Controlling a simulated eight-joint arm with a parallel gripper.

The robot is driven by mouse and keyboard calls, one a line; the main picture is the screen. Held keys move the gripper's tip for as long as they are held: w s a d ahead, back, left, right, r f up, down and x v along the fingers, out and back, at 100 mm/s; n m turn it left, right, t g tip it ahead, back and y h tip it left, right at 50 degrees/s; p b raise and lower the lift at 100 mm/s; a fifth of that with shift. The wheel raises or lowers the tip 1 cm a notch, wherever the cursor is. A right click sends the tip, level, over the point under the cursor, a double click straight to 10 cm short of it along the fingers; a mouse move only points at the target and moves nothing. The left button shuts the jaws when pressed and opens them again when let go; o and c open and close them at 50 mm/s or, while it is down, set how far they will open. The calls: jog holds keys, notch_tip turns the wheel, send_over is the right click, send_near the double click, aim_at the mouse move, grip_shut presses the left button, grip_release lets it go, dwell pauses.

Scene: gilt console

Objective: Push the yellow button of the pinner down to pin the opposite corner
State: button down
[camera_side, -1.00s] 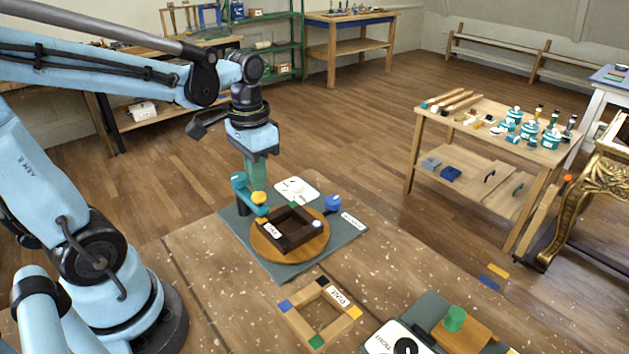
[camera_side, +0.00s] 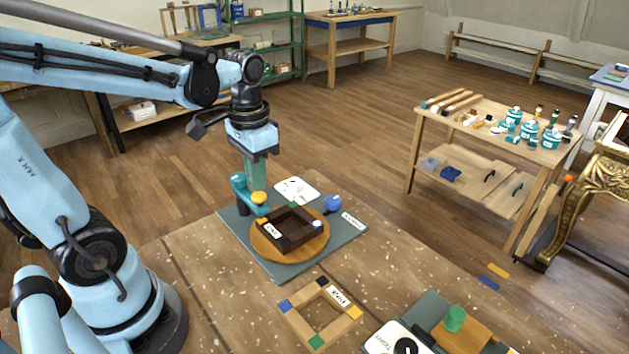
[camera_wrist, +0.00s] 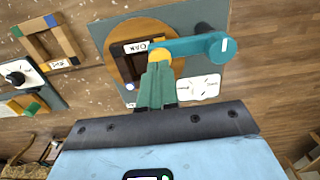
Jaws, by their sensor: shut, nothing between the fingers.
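The pinner (camera_side: 247,192) is a teal arm on a dark post at the back left corner of the grey mat. The button also shows in the wrist view (camera_wrist: 160,56). The dark wooden frame (camera_side: 300,238) with a white label lies on a round wooden turntable (camera_side: 318,249). My gripper (camera_side: 258,187) points down with green fingers together and empty. In the wrist view its tips (camera_wrist: 158,66) are at the button; I cannot tell whether they touch it.
A blue knob (camera_side: 333,203) stands right of the turntable. A white dial plate (camera_side: 296,190) lies behind it. A light frame with coloured corners (camera_side: 296,322) lies in front. A green knob (camera_side: 454,319) stands on a wooden block at the front right.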

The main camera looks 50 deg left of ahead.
jog(key=shift+f, duration=1.35)
jog(key=shift+r, duration=0.15)
dwell(0.5)
jog(key=shift+r, duration=3.4)
jog(key=w+d+f+t, duration=0.1)
jog(key=d+f+t, duration=0.1)
jog(key=d+t, duration=0.4)
jog(key=shift+d+f+t, duration=0.35)
jog(key=shift+d+t, duration=0.05)
jog(key=shift+t, duration=0.2)
